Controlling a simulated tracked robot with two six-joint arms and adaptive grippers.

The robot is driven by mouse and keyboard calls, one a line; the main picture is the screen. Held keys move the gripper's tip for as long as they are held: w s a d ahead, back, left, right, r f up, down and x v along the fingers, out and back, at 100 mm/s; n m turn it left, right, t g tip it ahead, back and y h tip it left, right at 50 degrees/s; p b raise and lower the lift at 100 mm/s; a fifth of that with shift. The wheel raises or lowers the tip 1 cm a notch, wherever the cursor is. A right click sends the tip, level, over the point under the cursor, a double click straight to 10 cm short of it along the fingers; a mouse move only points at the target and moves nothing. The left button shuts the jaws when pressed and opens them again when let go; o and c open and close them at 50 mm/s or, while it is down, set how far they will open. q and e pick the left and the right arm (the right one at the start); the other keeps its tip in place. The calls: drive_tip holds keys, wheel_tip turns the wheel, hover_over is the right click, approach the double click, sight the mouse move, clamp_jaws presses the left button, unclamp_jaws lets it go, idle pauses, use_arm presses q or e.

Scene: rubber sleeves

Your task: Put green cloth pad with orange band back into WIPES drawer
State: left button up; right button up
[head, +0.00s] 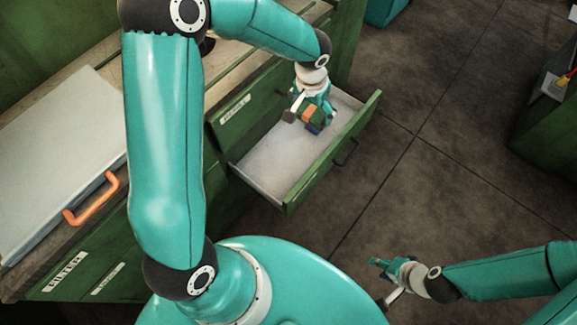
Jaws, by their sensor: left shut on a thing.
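The green cloth pad with its orange band (316,113) is held in my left gripper (308,113), which is shut on it. The gripper points down over the open green drawer (268,177), towards its back part. I cannot tell whether the pad touches the drawer floor. A small blue patch shows just under the pad; I cannot tell what it is. The drawer's pale floor is otherwise bare where it shows, and the drawer's own label is not readable. My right gripper (384,280) is open and empty, low at the right, away from the drawer.
The green cabinet's worktop carries a large grey case (52,150) with an orange handle (92,198) at the left. More labelled drawer fronts (85,275) lie below. Another green cabinet (545,130) stands at the far right. The tiled floor between is clear.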

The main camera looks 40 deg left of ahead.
use_arm(q)
drive_tip(key=b, duration=2.1)
hover_over(286, 159)
wheel_tip(286, 159, down, 15)
drive_tip(key=shift+m, duration=0.4)
drive_tip(key=f+b, duration=0.3)
drive_tip(key=f, duration=1.3)
drive_tip(key=shift+s+b, duration=0.2)
drive_tip(key=shift+b, duration=0.2)
drive_tip(key=shift+f+b, duration=0.5)
drive_tip(key=shift+f, duration=1.45)
drive_tip(key=shift+f, duration=0.2)
drive_tip(key=o, duration=0.8)
drive_tip(key=shift+r, duration=0.1)
drive_tip(key=shift+c, duration=0.2)
